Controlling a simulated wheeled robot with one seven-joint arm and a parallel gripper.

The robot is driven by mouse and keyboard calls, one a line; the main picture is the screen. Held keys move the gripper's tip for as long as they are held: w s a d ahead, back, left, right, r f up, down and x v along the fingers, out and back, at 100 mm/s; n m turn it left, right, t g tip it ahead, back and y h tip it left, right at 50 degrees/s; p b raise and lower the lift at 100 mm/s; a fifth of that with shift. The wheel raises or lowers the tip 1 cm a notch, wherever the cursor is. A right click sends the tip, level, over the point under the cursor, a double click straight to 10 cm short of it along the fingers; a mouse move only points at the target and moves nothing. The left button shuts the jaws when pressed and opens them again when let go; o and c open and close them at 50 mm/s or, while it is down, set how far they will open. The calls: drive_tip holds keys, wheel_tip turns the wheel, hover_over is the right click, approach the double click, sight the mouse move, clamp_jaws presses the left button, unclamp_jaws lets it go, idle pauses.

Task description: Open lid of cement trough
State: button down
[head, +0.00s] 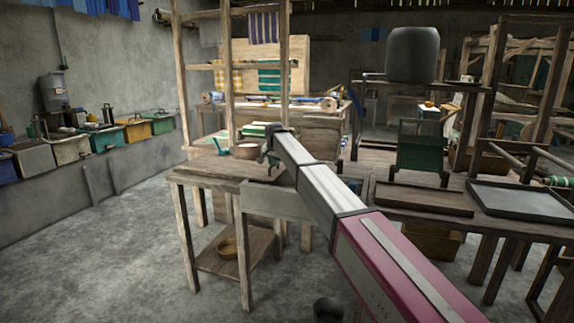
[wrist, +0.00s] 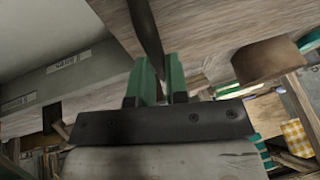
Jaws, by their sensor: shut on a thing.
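My gripper (head: 268,158) reaches forward over the near side of a wooden table in the head view. In the wrist view its green fingers (wrist: 155,78) are shut on a thin dark piece (wrist: 147,30) that sticks out beyond the fingertips. What this piece belongs to cannot be told. Along the left wall in the head view stands a row of box-like troughs, among them a grey one (head: 34,160) and a whitish one (head: 72,149). They are well away from my gripper. Which of them is the cement trough, and how its lid stands, is unclear.
The wooden table (head: 200,178) holds a round pot (head: 246,150) and a teal item (head: 221,147). A dark tray (head: 520,201) lies on the right bench. Floor on the left is clear. Small labels (wrist: 67,67) show in the wrist view.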

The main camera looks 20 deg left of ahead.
drive_tip(key=shift+a, duration=1)
drive_tip(key=c, duration=1.1)
unclamp_jaws()
drive_tip(key=shift+d+r, duration=0.1)
drive_tip(key=v, duration=1)
drive_tip(key=shift+s+r, duration=0.1)
drive_tip(key=shift+r, duration=0.15)
